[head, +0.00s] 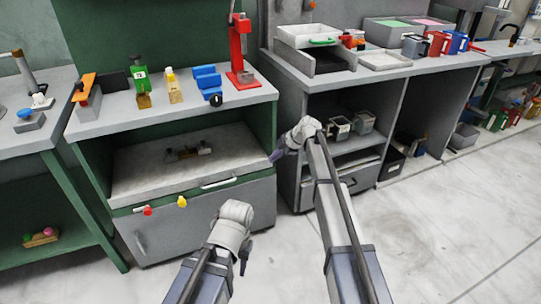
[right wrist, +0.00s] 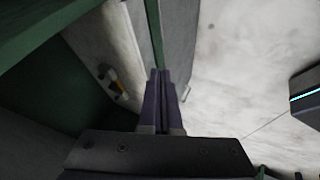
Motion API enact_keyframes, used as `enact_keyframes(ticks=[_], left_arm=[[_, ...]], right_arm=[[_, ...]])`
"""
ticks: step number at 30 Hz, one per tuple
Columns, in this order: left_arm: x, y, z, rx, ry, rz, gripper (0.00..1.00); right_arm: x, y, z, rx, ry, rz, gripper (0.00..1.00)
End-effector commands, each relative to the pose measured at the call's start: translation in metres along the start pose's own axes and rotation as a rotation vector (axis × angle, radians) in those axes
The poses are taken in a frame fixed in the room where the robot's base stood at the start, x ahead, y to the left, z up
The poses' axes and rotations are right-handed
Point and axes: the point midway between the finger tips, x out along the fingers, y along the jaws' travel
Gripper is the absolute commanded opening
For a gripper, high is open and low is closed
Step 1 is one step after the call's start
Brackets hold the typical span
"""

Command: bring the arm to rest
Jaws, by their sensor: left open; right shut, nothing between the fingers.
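My left gripper (head: 243,266) hangs low in front of the grey cabinet front in the head view. It is small and partly hidden by its own wrist, and it is open and empty. My right gripper (head: 276,156) is held out at the right edge of the green bench, beside the opening above the pulled-out drawer. In the right wrist view its two purple fingers (right wrist: 161,88) are together with nothing between them. Both arms reach forward from the bottom of the head view.
The green bench (head: 175,116) carries a red press (head: 240,50), blue steps (head: 207,82) and small tools. A grey shelf unit (head: 290,90) stands close to my right gripper. The floor (head: 450,230) at right is clear.

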Motion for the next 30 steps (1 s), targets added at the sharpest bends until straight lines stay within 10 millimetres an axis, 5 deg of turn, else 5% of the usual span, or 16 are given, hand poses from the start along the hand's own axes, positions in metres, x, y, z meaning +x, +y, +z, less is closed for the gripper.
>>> enact_keyframes(ticks=[5,8,15,21,30], left_arm=[[0.001,0.000,0.000,0.000,0.000,0.000,0.45],[0.001,0.000,0.000,0.000,0.000,0.000,0.45],[0.001,0.000,0.000,0.000,0.000,0.000,0.45],[0.001,0.000,0.000,0.000,0.000,0.000,0.45],[0.001,0.000,0.000,0.000,0.000,0.000,0.45]], right_arm=[[0.001,-0.003,-0.002,0.005,-0.001,-0.004,0.00],[0.002,-0.025,-0.015,0.060,-0.015,-0.033,0.00],[-0.005,-0.156,-0.079,0.451,-0.184,-0.185,0.00],[-0.029,-0.267,-0.111,0.827,-0.428,-0.217,0.00],[-0.072,-0.371,-0.125,1.211,-0.714,-0.094,0.00]])
